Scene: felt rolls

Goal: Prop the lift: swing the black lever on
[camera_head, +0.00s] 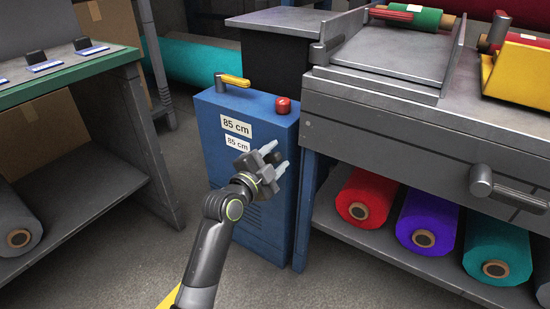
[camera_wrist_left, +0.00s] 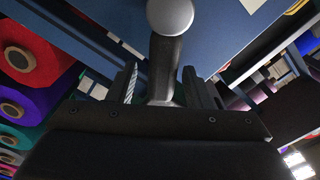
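In the head view my left gripper (camera_head: 282,157) is in front of the blue cabinet (camera_head: 222,170), its fingers apart. In the left wrist view a dark bar with a round grey end (camera_wrist_left: 170,14) shows between the open fingers (camera_wrist_left: 160,88), with gaps at its sides. I cannot tell for sure which lever this is; the gripper hides much of the cabinet front in the head view. A black-handled lever (camera_head: 520,197) with a grey hub is on the workbench front at right. Another dark handle (camera_head: 328,46) is at the bench's upper left. My right gripper is not in view.
The cabinet top carries a yellow-handled lever (camera_head: 234,81) and a red button (camera_head: 282,105). The cabinet front has two "85 cm" labels (camera_head: 237,126). Red (camera_head: 367,190), purple (camera_head: 428,215) and teal (camera_head: 497,246) rolls lie under the workbench (camera_head: 400,125). A green-edged table (camera_head: 70,70) stands at left.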

